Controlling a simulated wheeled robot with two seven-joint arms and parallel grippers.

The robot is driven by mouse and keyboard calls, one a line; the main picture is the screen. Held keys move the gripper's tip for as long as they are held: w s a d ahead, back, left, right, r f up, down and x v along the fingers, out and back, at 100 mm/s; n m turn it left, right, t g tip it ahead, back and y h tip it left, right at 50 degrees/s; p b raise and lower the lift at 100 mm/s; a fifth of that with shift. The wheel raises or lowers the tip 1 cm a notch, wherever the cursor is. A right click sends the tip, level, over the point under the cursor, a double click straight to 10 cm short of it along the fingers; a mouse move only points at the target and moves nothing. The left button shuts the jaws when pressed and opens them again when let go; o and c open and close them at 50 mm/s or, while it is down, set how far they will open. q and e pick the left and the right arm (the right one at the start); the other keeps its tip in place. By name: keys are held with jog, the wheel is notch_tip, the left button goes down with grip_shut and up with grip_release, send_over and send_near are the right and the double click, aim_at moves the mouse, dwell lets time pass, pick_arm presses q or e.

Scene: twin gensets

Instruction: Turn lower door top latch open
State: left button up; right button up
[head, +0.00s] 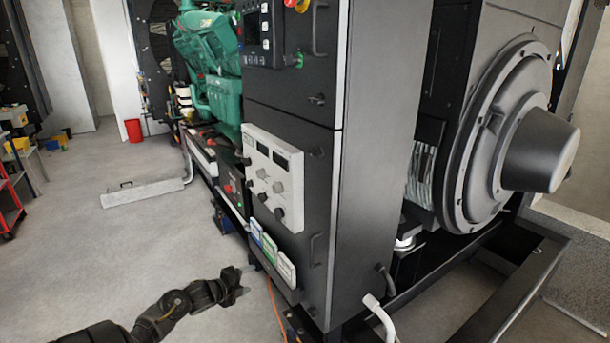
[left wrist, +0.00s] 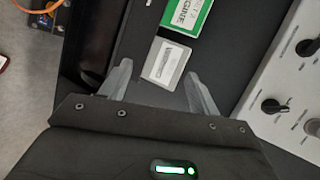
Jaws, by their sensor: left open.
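The black cabinet's lower door (head: 307,205) is closed. Its top latch (head: 316,152) is a small dark knob near the door's upper right edge; its exact turn is too small to tell. A bottom latch (head: 312,311) and a bar handle (head: 315,250) sit lower on the same side. My left gripper (head: 242,282) is open and empty, low in front of the cabinet's left part, well below and left of the top latch. In the left wrist view its open fingers (left wrist: 158,72) appear over a white label card (left wrist: 164,63). The top latch does not show there. My right gripper is out of view.
A white control panel with knobs (head: 273,175) juts from the lower door, with a rack of cards (head: 270,255) below it. An orange cable (head: 276,305) hangs to the floor. A generator with a large round housing (head: 500,140) stands right.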

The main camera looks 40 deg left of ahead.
pick_arm(q)
jog(key=w+d+r+m+t+h, duration=0.15)
jog(key=r+m, duration=0.25)
jog(key=r, duration=0.7)
jog(key=w+a+r+m+t, duration=0.1)
jog(key=w+r+m+t, duration=0.2)
jog(key=r, duration=0.8)
jog(key=m+h, duration=0.3)
jog(key=m, duration=0.6)
send_near(311, 154)
jog(key=a+f, duration=0.8)
jog(key=s+d+r+m+h, duration=0.1)
jog(key=d+r+m+h, duration=0.1)
jog(key=d+r+m, duration=0.5)
jog(key=p+x, duration=0.1)
jog(key=x, duration=0.1)
jog(key=p+x, duration=0.2)
jog(key=r+p+x, duration=0.1)
jog(key=x, duration=0.2)
jog(key=shift+w+a+r+p, duration=0.1)
jog(key=shift+w+a+p, duration=0.05)
jog(key=shift+a+p, duration=0.15)
jog(key=shift+f+p+x, duration=0.25)
jog(key=shift+p+x, duration=0.25)
jog(key=shift+x, duration=0.65)
jog(key=shift+d, duration=0.1)
jog(key=c, duration=1)
